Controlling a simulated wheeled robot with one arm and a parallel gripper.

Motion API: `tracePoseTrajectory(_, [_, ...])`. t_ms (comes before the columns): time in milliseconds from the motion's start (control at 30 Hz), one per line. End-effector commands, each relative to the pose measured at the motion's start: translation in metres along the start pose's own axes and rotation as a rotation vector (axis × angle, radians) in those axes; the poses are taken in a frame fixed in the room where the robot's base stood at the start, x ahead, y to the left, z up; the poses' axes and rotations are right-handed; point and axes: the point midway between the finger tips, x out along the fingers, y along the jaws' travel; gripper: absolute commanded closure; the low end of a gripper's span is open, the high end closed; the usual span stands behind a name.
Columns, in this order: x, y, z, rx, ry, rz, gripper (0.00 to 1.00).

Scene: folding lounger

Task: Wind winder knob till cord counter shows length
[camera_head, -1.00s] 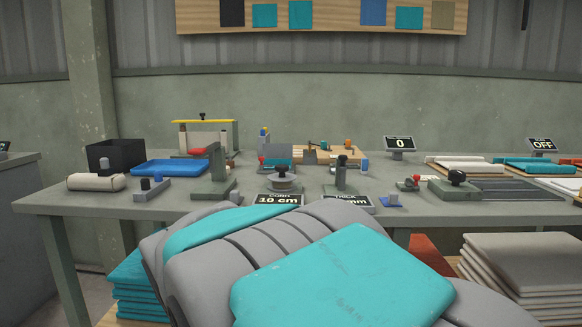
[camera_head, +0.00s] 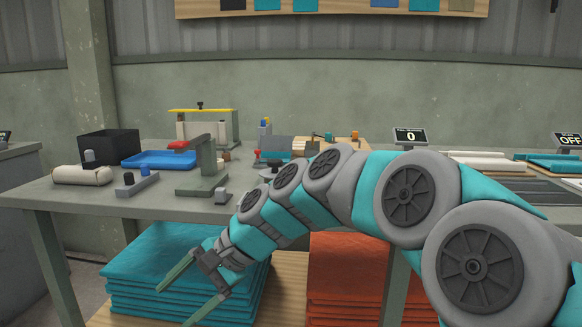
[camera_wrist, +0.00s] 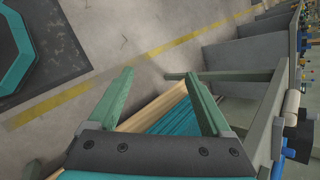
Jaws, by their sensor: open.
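My gripper (camera_head: 172,307) is open and empty, low in front of the bench and left of the winder, below the bench top. In the wrist view my gripper (camera_wrist: 158,78) shows two green fingers spread apart with nothing between them. The winder cannot be made out in the wrist view.
Stacked teal cushions (camera_head: 180,275) lie on a low wooden shelf under the bench, right by my gripper. Orange stacked cloths (camera_head: 345,275) are beside them. On the bench (camera_head: 60,198) stand a red-tipped press (camera_head: 205,165), a blue tray (camera_head: 160,159) and a display showing 0 (camera_head: 410,136).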

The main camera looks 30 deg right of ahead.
Motion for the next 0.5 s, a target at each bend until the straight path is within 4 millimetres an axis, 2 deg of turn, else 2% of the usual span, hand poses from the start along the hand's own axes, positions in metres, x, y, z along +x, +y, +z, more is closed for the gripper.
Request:
tracePoseTrajectory(33, [-0.014, -0.027, -0.019, 0.107, -0.021, -0.091, 0.17])
tracePoseTrajectory(100, [-0.041, -0.065, -0.050, 0.273, -0.058, -0.230, 0.17])
tracePoseTrajectory(167, [-0.070, -0.092, -0.080, 0.417, -0.095, -0.349, 0.17])
tracePoseTrajectory(233, [-0.107, -0.115, -0.122, 0.588, -0.147, -0.487, 0.17])
tracePoseTrajectory(300, [-0.150, -0.129, -0.166, 0.750, -0.201, -0.624, 0.17])
tracePoseTrajectory(400, [-0.202, -0.132, -0.218, 0.924, -0.272, -0.780, 0.17])
tracePoseTrajectory(500, [-0.236, -0.127, -0.253, 1.034, -0.323, -0.877, 0.17])
